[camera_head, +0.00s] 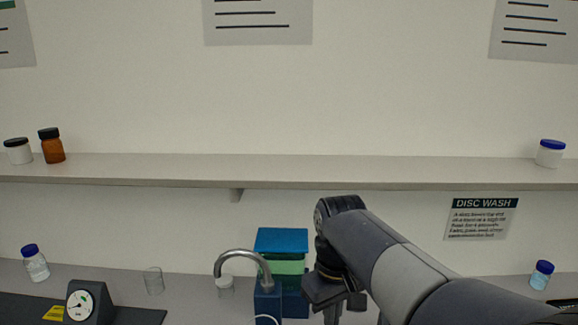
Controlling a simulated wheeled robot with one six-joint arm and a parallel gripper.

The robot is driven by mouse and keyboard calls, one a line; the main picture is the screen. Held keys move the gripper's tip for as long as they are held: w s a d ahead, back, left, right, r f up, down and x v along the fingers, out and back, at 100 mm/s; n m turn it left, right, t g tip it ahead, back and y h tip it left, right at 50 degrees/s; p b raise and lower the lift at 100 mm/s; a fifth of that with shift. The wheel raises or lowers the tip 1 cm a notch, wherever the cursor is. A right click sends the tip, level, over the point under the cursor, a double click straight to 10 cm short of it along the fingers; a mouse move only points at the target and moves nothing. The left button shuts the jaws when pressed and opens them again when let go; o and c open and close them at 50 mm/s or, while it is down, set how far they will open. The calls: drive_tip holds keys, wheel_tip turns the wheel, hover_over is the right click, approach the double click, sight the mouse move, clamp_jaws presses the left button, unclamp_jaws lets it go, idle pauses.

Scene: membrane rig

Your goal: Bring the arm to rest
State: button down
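My arm reaches in from the lower right in the head view and bends down at its wrist. My gripper (335,308) hangs at the bottom edge of the picture, just right of the blue and green box stack (281,260). The lower part of the gripper is cut off by the picture edge. I cannot tell whether its fingers are open or shut, or whether anything is between them.
A curved metal tap (240,254) stands left of the gripper. A clear glass (154,281), a dial gauge (88,304) and a blue-capped bottle (35,263) are farther left. Another blue-capped bottle (541,275) is at right. A shelf (290,170) runs above the bench.

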drive_tip(key=shift+f+b, duration=2.7)
drive_tip(key=shift+f, duration=0.9)
wheel_tip(320, 180, up, 9)
drive_tip(key=p, duration=0.7)
wheel_tip(320, 180, down, 9)
drive_tip(key=b, duration=0.7)
drive_tip(key=shift+f, duration=0.2)
drive_tip(key=shift+d+r+b, duration=0.1)
drive_tip(key=shift+d+b, duration=0.2)
drive_tip(key=shift+d, duration=0.25)
drive_tip(key=a, duration=0.4)
drive_tip(key=shift+a+r, duration=0.1)
drive_tip(key=shift+a, duration=0.65)
drive_tip(key=shift+w, duration=0.1)
